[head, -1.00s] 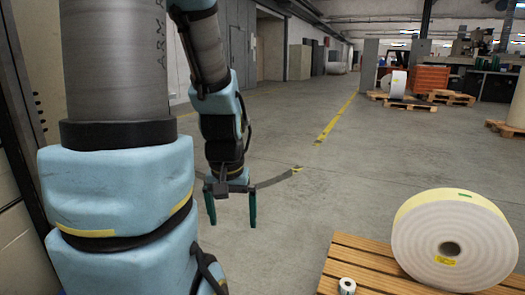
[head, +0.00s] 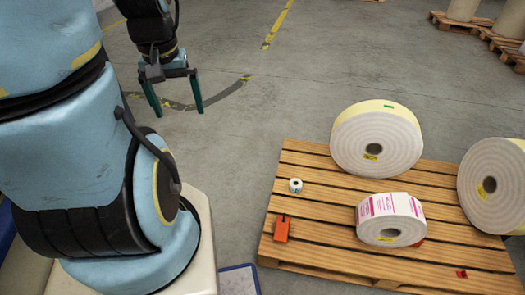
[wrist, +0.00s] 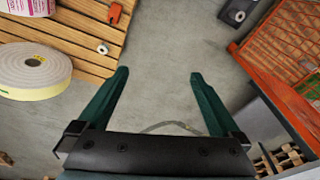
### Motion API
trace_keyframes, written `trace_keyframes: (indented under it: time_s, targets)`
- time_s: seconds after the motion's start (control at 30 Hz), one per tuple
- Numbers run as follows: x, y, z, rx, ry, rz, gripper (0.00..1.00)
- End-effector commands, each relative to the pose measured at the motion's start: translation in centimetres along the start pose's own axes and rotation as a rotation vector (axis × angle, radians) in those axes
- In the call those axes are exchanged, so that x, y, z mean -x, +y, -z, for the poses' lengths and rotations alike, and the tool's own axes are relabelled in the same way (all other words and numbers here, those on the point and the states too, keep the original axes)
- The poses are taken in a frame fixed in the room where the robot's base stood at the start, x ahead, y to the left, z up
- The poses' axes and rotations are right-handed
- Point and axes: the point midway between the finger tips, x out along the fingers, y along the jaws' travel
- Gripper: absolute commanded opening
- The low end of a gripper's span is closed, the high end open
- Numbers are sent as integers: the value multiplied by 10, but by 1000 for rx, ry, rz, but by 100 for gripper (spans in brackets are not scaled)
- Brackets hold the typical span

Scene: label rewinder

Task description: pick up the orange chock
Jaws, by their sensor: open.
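The orange chock (head: 282,229) lies near the front left edge of the wooden pallet (head: 330,243), with a dark part at its upper end. It also shows in the wrist view as a small orange piece (wrist: 115,14) at the top, on the slats. My gripper (head: 178,108) hangs over the bare floor, beyond and to the left of the pallet, well apart from the chock. In the wrist view my gripper (wrist: 158,74) has its two green fingers spread wide with nothing between them.
On the pallet stand a pink-and-white label roll (head: 391,221), large cream rolls (head: 376,140) and (head: 493,187), and a small white roll (head: 295,185) close to the chock. A red piece (head: 462,274) lies at the right. An orange mesh crate (wrist: 287,50) shows in the wrist view.

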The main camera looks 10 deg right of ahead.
Motion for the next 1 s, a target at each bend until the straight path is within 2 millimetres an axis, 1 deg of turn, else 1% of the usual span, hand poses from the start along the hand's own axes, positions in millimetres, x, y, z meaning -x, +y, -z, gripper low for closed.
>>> trace_keyframes:
  time_s: [0.07, 0.13, 0.17, 0.27, 0.4, 0.57, 0.6, 0.67, 0.7, 0.87, 0.9, 0.97, 1.0]
  targets:
    - [-4, 1, 0, -1, -1, 0, 100]
    - [-15, 3, 2, -6, -3, -2, 100]
    - [-22, 5, 3, -9, -5, -2, 100]
    - [-54, 15, 8, -27, -12, -6, 100]
    - [-107, 34, 18, -56, -25, -13, 100]
    - [-166, 59, 28, -88, -39, -19, 100]
    - [-181, 66, 30, -97, -42, -20, 100]
    - [-203, 76, 33, -109, -48, -22, 100]
    - [-218, 83, 35, -117, -51, -23, 100]
    - [-280, 111, 39, -150, -65, -27, 100]
    - [-296, 118, 40, -158, -70, -27, 100]
    - [-319, 130, 40, -172, -74, -28, 100]
    - [-335, 138, 40, -180, -78, -28, 100]
